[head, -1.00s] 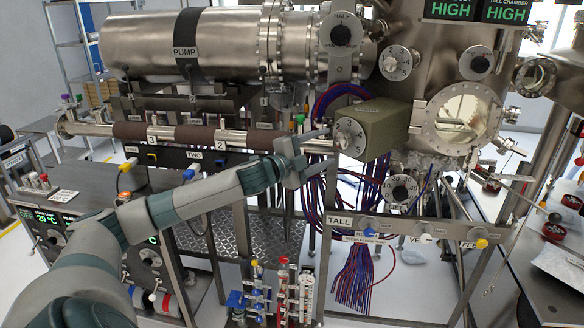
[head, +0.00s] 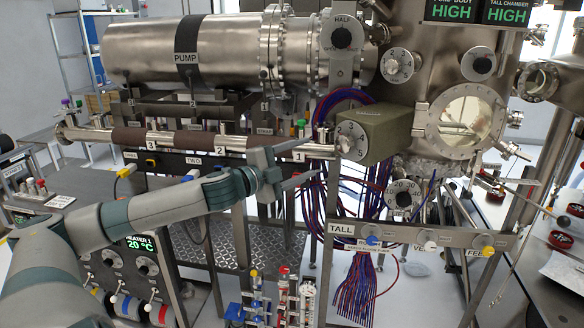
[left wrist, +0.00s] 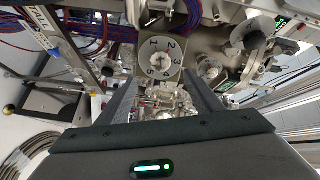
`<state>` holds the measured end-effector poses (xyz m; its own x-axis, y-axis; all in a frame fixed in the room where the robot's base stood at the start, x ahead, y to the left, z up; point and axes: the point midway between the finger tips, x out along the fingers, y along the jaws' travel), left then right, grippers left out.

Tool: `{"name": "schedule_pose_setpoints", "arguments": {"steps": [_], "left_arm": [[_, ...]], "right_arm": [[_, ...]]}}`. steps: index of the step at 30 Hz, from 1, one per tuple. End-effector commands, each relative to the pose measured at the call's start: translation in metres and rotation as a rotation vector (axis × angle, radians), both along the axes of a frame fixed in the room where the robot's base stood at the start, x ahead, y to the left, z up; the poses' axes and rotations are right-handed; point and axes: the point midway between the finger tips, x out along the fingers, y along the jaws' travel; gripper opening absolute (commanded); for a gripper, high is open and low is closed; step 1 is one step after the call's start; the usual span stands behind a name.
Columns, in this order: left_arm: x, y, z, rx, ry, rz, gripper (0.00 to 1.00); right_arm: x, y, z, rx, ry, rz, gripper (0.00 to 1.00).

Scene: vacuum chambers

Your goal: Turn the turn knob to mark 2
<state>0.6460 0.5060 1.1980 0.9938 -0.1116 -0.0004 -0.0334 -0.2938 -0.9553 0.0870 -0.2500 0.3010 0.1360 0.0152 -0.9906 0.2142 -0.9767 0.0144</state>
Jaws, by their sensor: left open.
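The numbered dial (head: 351,142) sits on the end face of a green-brown box (head: 385,130), with a small light knob at its centre. In the left wrist view the dial (left wrist: 160,57) is white, with marks 1 to 5 around the knob. Which mark the knob points to is too small to tell. My left gripper (head: 299,166) is open and empty, left of the dial and a little lower, apart from it. In the left wrist view its two fingers (left wrist: 163,90) stand apart, with the dial beyond them. My right gripper is not in view.
A steel pipe (head: 232,142) with brown sleeves runs behind the left gripper. Red and blue cables (head: 313,200) hang below the box. Another dial (head: 403,194) is below right, and a rail (head: 400,238) with coloured knobs is lower. A round window (head: 467,118) is to the right.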

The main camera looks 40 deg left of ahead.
Motion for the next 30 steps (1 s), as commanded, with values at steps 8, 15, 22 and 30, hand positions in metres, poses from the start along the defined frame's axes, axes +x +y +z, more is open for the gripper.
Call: {"name": "schedule_pose_setpoints", "arguments": {"steps": [8, 15, 22, 30], "left_arm": [[-0.014, 0.000, -0.002, -0.001, 0.003, -0.002, 0.60], [-0.025, 0.002, -0.002, -0.002, 0.003, -0.002, 0.60], [-0.032, 0.002, -0.001, 0.000, 0.001, -0.003, 0.60], [-0.034, 0.003, 0.000, 0.000, 0.000, -0.002, 0.60]], "right_arm": [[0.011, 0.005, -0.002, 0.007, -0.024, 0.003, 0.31], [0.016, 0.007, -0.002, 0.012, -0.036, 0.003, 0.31], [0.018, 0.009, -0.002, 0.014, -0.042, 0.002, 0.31], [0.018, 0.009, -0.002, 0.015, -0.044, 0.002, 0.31]]}}
